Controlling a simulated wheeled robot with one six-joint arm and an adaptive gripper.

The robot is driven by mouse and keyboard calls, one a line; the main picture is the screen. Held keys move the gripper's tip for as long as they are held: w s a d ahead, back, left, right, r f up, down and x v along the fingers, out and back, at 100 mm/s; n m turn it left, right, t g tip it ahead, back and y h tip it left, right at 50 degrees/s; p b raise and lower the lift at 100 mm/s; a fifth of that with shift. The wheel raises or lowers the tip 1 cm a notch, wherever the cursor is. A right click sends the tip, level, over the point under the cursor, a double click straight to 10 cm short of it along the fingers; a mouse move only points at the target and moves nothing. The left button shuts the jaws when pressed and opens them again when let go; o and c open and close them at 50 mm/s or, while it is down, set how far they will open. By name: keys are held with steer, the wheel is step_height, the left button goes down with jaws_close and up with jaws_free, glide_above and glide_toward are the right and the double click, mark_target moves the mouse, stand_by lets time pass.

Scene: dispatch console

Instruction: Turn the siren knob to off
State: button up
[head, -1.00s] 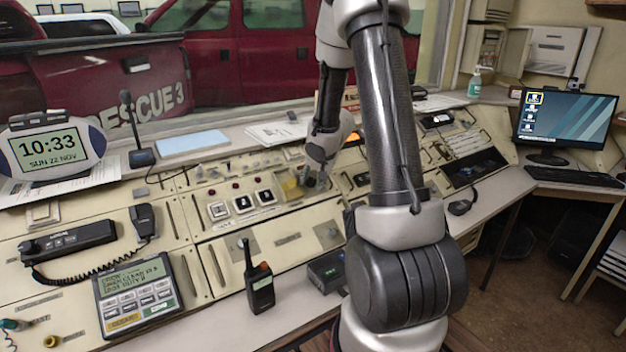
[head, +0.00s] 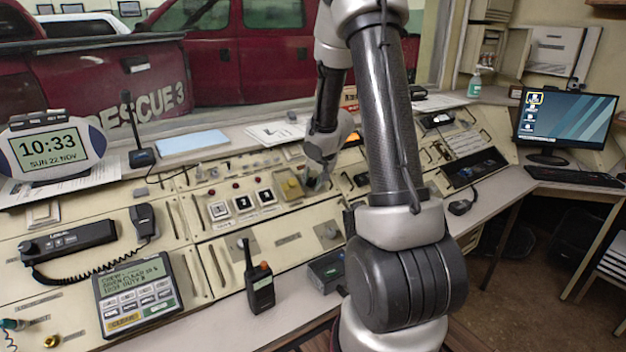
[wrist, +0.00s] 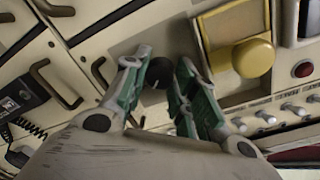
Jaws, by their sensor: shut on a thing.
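A dark round knob (wrist: 158,73) sits on the cream console panel between my fingertips in the wrist view. I take it for the siren knob; no label or pointer mark on it can be made out. My gripper (wrist: 164,66) is shut on this knob, with one green-padded finger on each side. In the head view my gripper (head: 317,186) reaches down to the sloped console, just right of a yellow block. My arm and gripper hide most of the knob there.
The yellow block (wrist: 253,57) stands close to my right finger in the wrist view. Metal handles (wrist: 99,73) rise from the panel on the left. A red button (wrist: 303,69) and small silver knobs (wrist: 266,117) lie right. A handheld radio (head: 259,285) stands at the console's front.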

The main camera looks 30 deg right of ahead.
steer(key=n, duration=1.2)
steer(key=shift+a+t, duration=0.1)
steer(key=shift+t, duration=0.2)
steer(key=n, duration=0.6)
steer(key=shift+s, duration=0.1)
steer(key=n, duration=0.4)
steer(key=shift+n, duration=0.3)
steer(key=o, duration=0.7)
steer(key=shift+o, duration=0.2)
steer(key=shift+s, duration=0.1)
steer(key=v, duration=1.2)
steer(key=shift+f, duration=0.15)
